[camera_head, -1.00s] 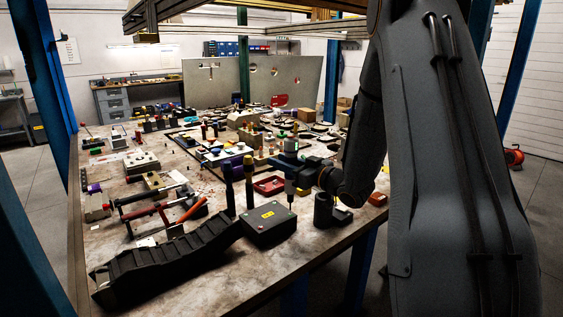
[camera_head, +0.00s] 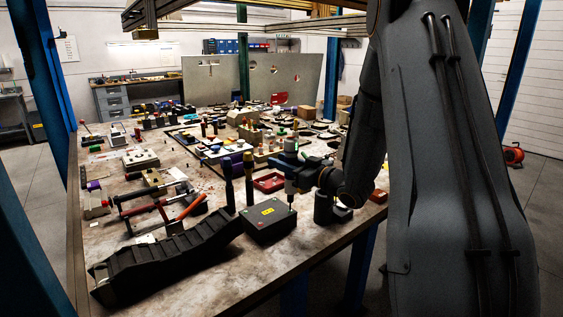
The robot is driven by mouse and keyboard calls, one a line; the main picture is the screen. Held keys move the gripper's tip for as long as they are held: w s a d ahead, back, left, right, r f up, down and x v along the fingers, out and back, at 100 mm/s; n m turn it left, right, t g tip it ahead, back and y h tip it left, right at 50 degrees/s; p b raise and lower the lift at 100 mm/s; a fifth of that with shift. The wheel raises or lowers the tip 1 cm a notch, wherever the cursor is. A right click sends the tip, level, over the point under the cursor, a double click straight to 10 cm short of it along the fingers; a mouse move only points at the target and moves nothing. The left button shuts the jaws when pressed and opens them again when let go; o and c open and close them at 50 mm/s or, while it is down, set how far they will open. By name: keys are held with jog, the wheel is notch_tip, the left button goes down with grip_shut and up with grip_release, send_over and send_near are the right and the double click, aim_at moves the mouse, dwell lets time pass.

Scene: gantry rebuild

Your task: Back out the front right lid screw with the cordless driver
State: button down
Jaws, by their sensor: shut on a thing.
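The black box (camera_head: 266,228) with a yellow label on its lid stands near the right front edge of the table. My gripper (camera_head: 302,178) is shut on the cordless driver (camera_head: 290,174), at the end of my arm coming from the right. The driver is upright over the right side of the box, with its thin bit pointing down at the lid's right corner. The lid screw under the bit is too small to make out. I cannot tell whether the bit touches it.
A black cable chain (camera_head: 165,260) lies to the left. A red tray (camera_head: 270,182) is behind, and a dark round holder (camera_head: 323,208) stands on the right.

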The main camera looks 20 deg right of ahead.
jog(key=shift+f, duration=0.4)
dwell(0.8)
jog(key=shift+r, duration=0.2)
dwell(0.7)
jog(key=shift+r+p, duration=1.3)
jog(key=shift+r, duration=0.4)
notch_tip(320, 180, up, 4)
jog(key=p, duration=0.3)
